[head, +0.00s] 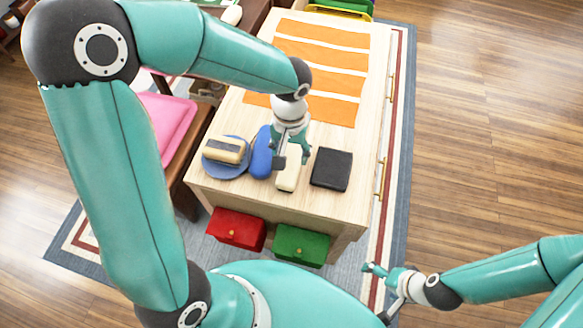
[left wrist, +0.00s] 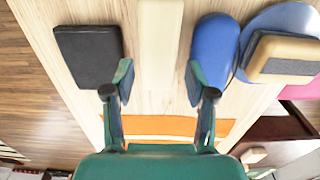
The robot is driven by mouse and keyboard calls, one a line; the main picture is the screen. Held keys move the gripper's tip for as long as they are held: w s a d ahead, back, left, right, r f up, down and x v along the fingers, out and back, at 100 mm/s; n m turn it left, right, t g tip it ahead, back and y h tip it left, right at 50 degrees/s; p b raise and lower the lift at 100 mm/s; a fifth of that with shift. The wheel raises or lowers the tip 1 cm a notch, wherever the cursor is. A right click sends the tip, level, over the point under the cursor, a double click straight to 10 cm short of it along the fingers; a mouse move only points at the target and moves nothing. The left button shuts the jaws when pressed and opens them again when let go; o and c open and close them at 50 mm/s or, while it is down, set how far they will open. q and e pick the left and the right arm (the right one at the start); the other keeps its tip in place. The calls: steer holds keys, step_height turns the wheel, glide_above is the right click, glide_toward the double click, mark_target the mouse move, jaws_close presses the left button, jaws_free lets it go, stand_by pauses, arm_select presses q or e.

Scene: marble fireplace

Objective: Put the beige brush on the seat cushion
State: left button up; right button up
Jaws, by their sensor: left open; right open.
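A beige block with a dark grey strip, which looks like the beige brush (head: 227,147), lies on a blue plate (head: 211,169) at the table's left edge. It also shows at the right of the left wrist view (left wrist: 286,50). The pink seat cushion (head: 170,130) is on a brown wooden seat left of the table, partly hidden by my left arm. My left gripper (head: 292,160) is open above a plain cream bar (head: 287,182), right of the plate; the bar shows ahead between its fingers (left wrist: 160,45). My right gripper (head: 380,291) is open and empty, low at the table's front right.
A blue rounded case (head: 262,153) lies between the plate and the cream bar. A black flat case (head: 331,168) lies to the right. An orange striped cloth (head: 322,50) covers the table's far part. Red (head: 236,229) and green (head: 300,245) boxes are below the front edge.

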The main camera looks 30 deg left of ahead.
mark_target(291, 164)
arm_select(q)
steer(key=shift+d+f+b, duration=0.1)
steer(key=shift+f+b, duration=0.45)
steer(key=shift+f, duration=2.65)
steer(key=shift+r, duration=0.1)
steer(key=c, duration=1)
